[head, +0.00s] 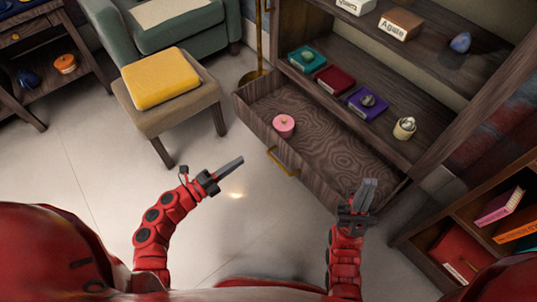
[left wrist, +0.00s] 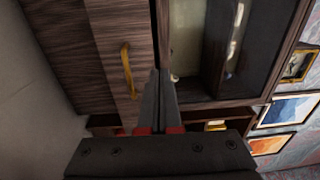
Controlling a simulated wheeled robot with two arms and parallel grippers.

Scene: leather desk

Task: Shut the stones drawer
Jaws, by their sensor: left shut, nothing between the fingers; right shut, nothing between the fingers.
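The stones drawer (head: 320,140) is pulled out at the bottom of the dark wooden cabinet. A pink round lidded box (head: 284,125) stands inside it. Its front carries a brass handle (head: 283,163), and a brass handle on a wooden front also shows in the left wrist view (left wrist: 127,70). My left gripper (head: 240,160) is shut and empty, in front of the drawer and left of the handle. Its closed fingers also show in the left wrist view (left wrist: 160,74). My right gripper (head: 368,184) is shut and empty near the drawer's right front corner.
The cabinet shelf (head: 390,133) above holds small coloured trays and a jar (head: 404,128). A stool (head: 180,115) with a yellow cushion (head: 160,79) stands left of the drawer. A bookcase (head: 425,230) stands at right. Pale floor before the drawer is clear.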

